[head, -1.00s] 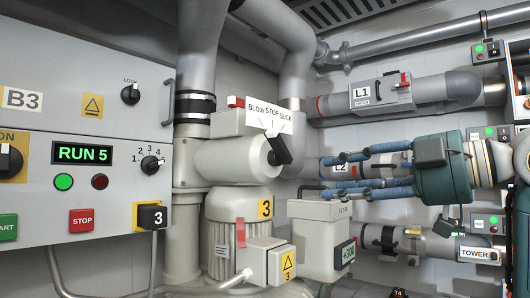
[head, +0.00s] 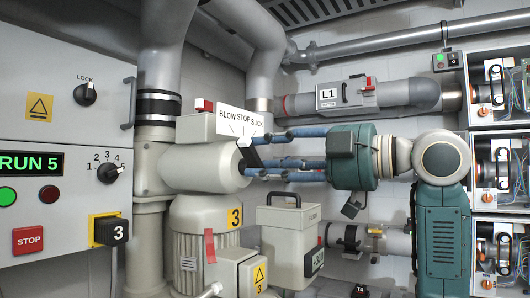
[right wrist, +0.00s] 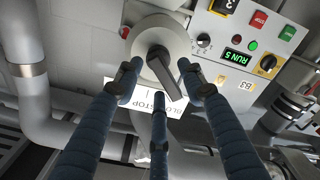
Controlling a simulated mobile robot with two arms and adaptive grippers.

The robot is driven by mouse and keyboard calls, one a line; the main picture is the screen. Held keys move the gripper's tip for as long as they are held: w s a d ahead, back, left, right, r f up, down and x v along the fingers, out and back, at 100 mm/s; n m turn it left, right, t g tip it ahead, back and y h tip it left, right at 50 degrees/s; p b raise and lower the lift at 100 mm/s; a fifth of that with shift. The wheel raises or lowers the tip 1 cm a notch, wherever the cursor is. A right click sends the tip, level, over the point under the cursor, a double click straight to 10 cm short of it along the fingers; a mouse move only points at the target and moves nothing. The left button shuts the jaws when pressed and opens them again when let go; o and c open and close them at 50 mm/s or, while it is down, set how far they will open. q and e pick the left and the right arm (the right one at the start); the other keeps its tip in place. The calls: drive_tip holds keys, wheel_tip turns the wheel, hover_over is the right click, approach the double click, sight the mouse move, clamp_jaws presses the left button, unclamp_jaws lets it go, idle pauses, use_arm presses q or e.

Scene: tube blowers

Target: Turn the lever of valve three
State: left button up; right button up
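Valve three is the pale grey body (head: 200,165) above a motor with a yellow 3 label (head: 234,217). Its black lever (head: 245,150) sits on the right end, under the white BLOW STOP SUCK plate (head: 236,121). My right gripper (head: 262,156) comes in from the right with its blue fingers spread and its tips at the lever, partly covering it. In the right wrist view the lever (right wrist: 168,76) lies between the open fingers (right wrist: 160,88) in front of the round valve end. I cannot tell whether any finger touches it. My left gripper is not in view.
The control panel (head: 60,105) on the left reads RUN 5. A lidded grey box (head: 288,240) stands below my right gripper. Pipe L1 (head: 345,97) runs behind. Open equipment cabinets (head: 495,80) stand at the right edge.

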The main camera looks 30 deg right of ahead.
drive_tip(key=shift+w, duration=0.15)
drive_tip(key=shift+a, duration=0.1)
clamp_jaws()
use_arm(q)
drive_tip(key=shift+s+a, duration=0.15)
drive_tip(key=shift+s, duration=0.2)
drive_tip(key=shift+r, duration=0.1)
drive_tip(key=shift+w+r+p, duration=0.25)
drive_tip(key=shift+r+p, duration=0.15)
drive_tip(key=shift+p, duration=0.05)
use_arm(e)
drive_tip(key=m, duration=0.5)
drive_tip(key=d+m, duration=0.1)
drive_tip(key=m, duration=0.2)
drive_tip(key=shift+w+m, duration=0.3)
